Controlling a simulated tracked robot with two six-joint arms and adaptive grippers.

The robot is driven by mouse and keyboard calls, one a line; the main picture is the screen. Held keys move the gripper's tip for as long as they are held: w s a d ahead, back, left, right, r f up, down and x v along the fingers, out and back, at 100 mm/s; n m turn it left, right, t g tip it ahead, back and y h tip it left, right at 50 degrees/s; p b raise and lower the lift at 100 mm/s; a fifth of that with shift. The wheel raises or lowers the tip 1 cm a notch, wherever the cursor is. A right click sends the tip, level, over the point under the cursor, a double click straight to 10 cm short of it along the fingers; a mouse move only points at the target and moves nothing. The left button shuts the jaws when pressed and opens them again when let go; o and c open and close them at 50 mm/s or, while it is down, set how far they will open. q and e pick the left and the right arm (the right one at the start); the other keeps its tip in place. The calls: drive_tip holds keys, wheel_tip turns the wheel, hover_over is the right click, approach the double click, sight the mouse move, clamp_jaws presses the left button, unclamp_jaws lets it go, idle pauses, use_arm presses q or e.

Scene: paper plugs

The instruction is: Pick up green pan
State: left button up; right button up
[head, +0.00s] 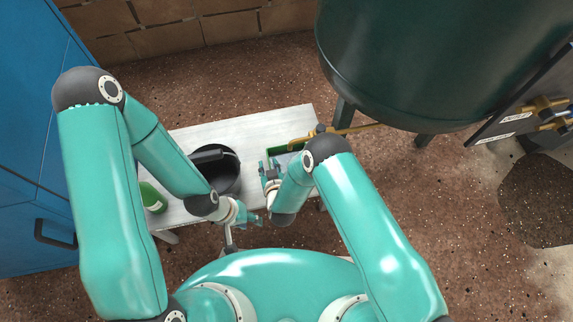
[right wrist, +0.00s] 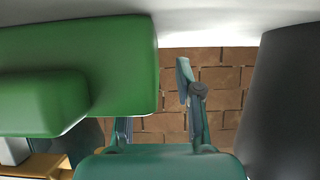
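A green pan (head: 283,149) with a raised rim lies on the white table, partly hidden behind my right arm. In the right wrist view a large green body (right wrist: 110,65), seemingly the pan, fills the left side. My right gripper (head: 268,168) is beside the pan's left side in the head view. It is open, and its fingers (right wrist: 160,105) stand apart in the right wrist view. One finger is partly behind or against the green body; contact cannot be told. My left gripper (head: 252,215) is over the table's front edge, apart from the pan; its finger opening is unclear.
A black bucket (head: 228,175) stands on the white table (head: 245,128) between my arms. A green container (head: 152,197) is at the table's left. A large dark green tank (head: 430,50) with a brass pipe (head: 350,129) stands behind right. A blue cabinet (head: 30,130) is left.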

drive_tip(key=shift+w+f, duration=0.4)
drive_tip(key=shift+w, duration=0.1)
drive_tip(key=shift+w+d, duration=0.2)
drive_tip(key=shift+w, duration=0.05)
drive_tip(key=shift+a, duration=0.15)
clamp_jaws()
drive_tip(key=shift+r, duration=0.25)
